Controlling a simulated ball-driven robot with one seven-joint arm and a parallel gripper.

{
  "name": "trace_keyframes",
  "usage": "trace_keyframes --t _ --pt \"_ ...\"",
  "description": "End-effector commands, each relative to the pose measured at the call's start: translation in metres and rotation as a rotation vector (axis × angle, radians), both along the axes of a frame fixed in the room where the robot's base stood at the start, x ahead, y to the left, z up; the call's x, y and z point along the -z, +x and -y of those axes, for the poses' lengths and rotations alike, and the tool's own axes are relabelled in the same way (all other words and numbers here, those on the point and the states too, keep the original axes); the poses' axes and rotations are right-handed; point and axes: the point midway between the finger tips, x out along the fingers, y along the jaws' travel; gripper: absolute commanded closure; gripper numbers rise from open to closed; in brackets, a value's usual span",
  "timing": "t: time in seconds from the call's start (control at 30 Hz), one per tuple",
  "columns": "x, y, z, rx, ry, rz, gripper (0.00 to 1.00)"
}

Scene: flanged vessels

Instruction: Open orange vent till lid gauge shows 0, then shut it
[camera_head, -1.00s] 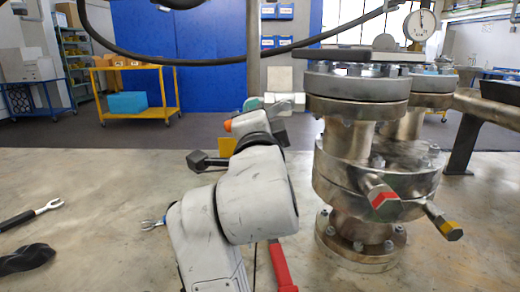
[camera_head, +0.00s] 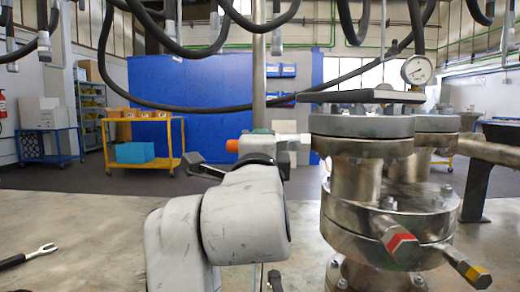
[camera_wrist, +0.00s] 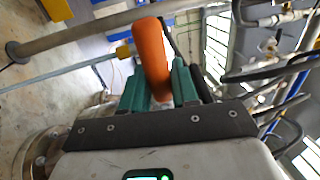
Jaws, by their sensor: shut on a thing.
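In the wrist view, the orange vent handle (camera_wrist: 150,48) stands between the teal fingers of my gripper (camera_wrist: 160,88), which is shut on it. In the head view the orange end (camera_head: 232,146) sticks out to the left of my gripper (camera_head: 261,136), beside a pale metal fitting (camera_head: 293,142) at the vessel's left side. My arm hides much of the vent. The flanged metal vessel (camera_head: 362,180) stands on the right with a round lid (camera_head: 361,126). The white-faced gauge (camera_head: 417,70) stands above the lid area; its reading is too small to tell.
A red-ended valve stub (camera_head: 398,240) and a yellow-ended one (camera_head: 472,270) stick out from the vessel's front. A wrench (camera_head: 30,256) lies at left on the bench. Dark hoses hang overhead. A yellow cart (camera_head: 145,135) stands far behind.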

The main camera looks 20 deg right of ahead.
Motion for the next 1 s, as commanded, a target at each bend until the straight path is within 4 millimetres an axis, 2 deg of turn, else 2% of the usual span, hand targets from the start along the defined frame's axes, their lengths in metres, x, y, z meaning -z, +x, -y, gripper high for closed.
trace_keyframes --t 0.1,0.13,0.3,0.53,0.67,1.0 --pt "0.000 0.000 0.001 0.001 0.002 0.002 1.00" --pt "0.000 0.000 0.001 0.000 0.003 0.002 0.69" --pt "-0.001 0.000 0.001 0.001 0.001 0.001 0.53" --pt "0.000 0.000 0.000 0.000 0.000 0.001 0.53" --pt "0.001 -0.008 -0.003 -0.001 0.000 0.001 0.53" --pt "0.013 -0.065 -0.022 -0.003 -0.001 0.001 0.53"
